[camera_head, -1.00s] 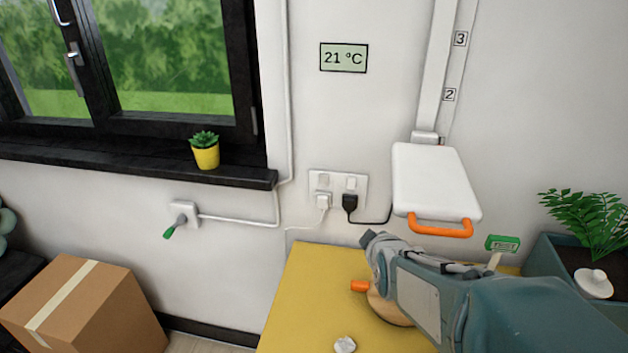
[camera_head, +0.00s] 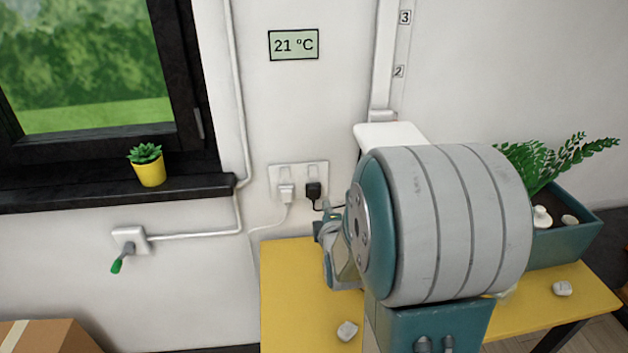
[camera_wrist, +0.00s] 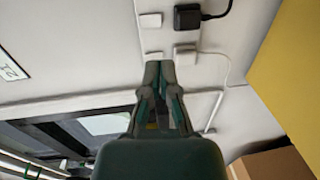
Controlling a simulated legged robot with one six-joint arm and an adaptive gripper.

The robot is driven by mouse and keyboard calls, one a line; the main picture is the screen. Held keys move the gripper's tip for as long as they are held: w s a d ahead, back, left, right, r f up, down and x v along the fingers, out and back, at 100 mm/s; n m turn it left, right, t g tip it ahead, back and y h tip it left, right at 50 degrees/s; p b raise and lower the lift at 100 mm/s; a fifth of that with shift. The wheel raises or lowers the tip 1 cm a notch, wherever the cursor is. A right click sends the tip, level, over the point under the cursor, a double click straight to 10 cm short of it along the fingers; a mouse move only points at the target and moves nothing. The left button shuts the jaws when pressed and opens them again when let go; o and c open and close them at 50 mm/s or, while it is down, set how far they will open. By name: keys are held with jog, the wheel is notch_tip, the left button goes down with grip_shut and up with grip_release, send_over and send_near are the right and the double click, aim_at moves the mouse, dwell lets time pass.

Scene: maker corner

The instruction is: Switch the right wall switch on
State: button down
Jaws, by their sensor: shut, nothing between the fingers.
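The white wall plate (camera_head: 275,172) carries two rocker switches above two plugs. The right switch (camera_head: 313,171) is above the black plug (camera_head: 313,190), the left switch (camera_head: 284,174) above the white plug (camera_head: 286,193). The wrist view is turned sideways: the right switch (camera_wrist: 150,20) shows at the top, beside the black plug (camera_wrist: 187,17). The left switch (camera_wrist: 153,55) shows just beyond my fingertips. My gripper (camera_wrist: 159,66) is shut and empty. It appears nearer the left switch than the right; contact cannot be judged. Which way the rockers are tilted is too small to tell.
A planter (camera_head: 565,240) stands right. A cable conduit (camera_head: 230,80) runs left.

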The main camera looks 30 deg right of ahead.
send_near(313, 177)
jog(key=x, duration=0.6)
jog(key=shift+w+d, duration=0.25)
jog(key=shift+d, duration=0.05)
jog(key=shift+w+a, duration=0.15)
jog(key=shift+w, duration=0.45)
jog(key=shift+d+f, duration=0.1)
jog(key=shift+d, duration=0.1)
jog(key=shift+w+d, duration=0.15)
jog(key=shift+f, duration=0.1)
